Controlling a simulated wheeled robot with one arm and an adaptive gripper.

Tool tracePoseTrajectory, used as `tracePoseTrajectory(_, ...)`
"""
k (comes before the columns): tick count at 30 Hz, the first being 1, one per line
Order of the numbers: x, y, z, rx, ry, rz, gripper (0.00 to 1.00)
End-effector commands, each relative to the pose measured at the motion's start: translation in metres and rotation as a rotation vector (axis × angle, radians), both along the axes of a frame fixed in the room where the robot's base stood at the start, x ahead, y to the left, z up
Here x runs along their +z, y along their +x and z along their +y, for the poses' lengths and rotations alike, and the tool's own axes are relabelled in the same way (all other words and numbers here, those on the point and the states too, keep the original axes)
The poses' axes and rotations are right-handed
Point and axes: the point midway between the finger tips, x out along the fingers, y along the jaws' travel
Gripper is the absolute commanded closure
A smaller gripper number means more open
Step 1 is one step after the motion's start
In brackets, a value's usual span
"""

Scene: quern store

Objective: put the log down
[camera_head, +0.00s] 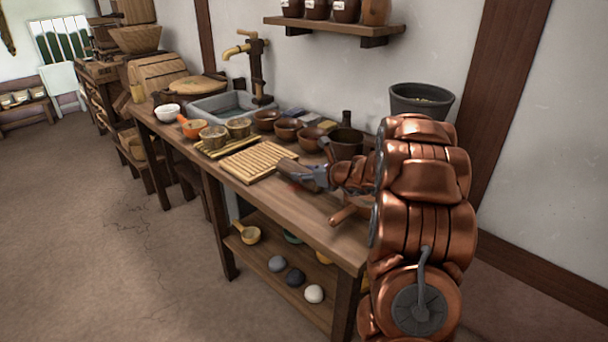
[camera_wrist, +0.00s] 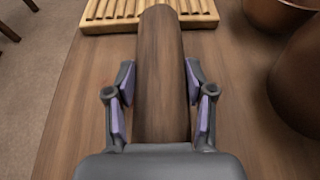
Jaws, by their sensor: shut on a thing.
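A brown wooden log (camera_wrist: 160,80) lies lengthwise between the two pads of my gripper (camera_wrist: 160,105) in the wrist view. My gripper is shut on it. The log's far end reaches the edge of a slatted wooden board (camera_wrist: 150,14). In the head view my gripper (camera_head: 318,175) is low over the wooden counter (camera_head: 275,205), just right of the slatted board (camera_head: 258,160). The log (camera_head: 296,174) shows only partly there. I cannot tell whether it touches the counter or the board.
Brown bowls (camera_head: 287,130) and a dark pot (camera_head: 346,142) stand behind my gripper. A wooden handle (camera_head: 345,215) lies near the counter's front right. Bare counter shows along the front edge.

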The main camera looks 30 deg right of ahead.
Motion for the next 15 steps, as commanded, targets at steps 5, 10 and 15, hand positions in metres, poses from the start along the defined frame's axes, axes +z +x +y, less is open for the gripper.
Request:
tracePoseTrajectory(5,-0.0031,0.0005,0.0002,0.0,0.002,-0.003,0.93)
tracePoseTrajectory(10,-0.0026,0.0002,0.0002,0.0,0.0,-0.001,0.3)
tracePoseTrajectory(15,-0.0028,0.0001,0.0,0.0,0.0,-0.001,0.21)
